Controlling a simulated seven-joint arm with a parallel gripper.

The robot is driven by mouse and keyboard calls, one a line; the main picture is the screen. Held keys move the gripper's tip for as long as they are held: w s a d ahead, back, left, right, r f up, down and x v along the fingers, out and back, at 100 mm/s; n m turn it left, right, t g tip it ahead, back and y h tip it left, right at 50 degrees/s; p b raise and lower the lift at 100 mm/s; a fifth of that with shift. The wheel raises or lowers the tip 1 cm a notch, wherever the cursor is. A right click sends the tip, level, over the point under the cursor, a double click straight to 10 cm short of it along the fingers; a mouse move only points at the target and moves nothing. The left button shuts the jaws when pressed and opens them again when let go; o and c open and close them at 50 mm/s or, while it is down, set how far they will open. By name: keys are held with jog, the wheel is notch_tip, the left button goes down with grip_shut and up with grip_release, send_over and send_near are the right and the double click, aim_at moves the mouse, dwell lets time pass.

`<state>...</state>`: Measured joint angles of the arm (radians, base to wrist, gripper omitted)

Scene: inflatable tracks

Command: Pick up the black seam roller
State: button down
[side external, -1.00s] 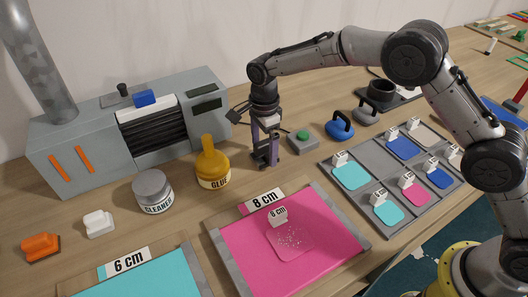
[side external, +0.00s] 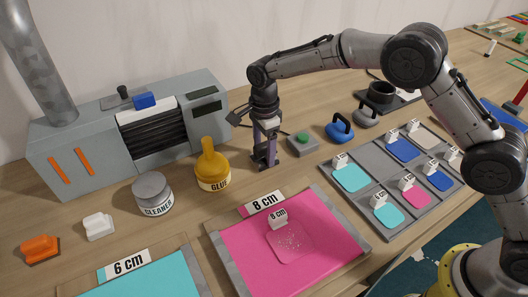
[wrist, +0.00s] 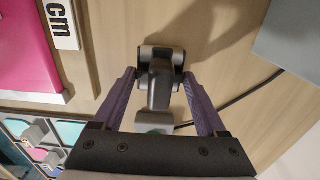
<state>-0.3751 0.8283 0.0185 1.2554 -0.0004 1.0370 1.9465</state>
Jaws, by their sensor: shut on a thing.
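The black seam roller (wrist: 161,82) is between my gripper's two purple fingers in the wrist view. It has a dark handle and a head with grey ends that reaches past the fingertips. My gripper (wrist: 160,78) is shut on it, pointing down at the wooden table. In the side external view my gripper (side external: 265,160) is low at the tabletop, right of the yellow glue bottle. There the roller is mostly hidden by the fingers, and I cannot tell whether it touches the table.
The glue bottle (side external: 212,168) stands close on the left. The pink sheet tray (side external: 292,245) lies in front. A grey machine (side external: 130,130) stands behind.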

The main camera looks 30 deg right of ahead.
jog(key=shift+r, duration=0.15)
jog(key=shift+r, duration=0.55)
jog(key=s+d+r, duration=0.5)
jog(key=s+r, duration=0.6)
jog(key=s, duration=0.2)
jog(key=shift+r, duration=0.35)
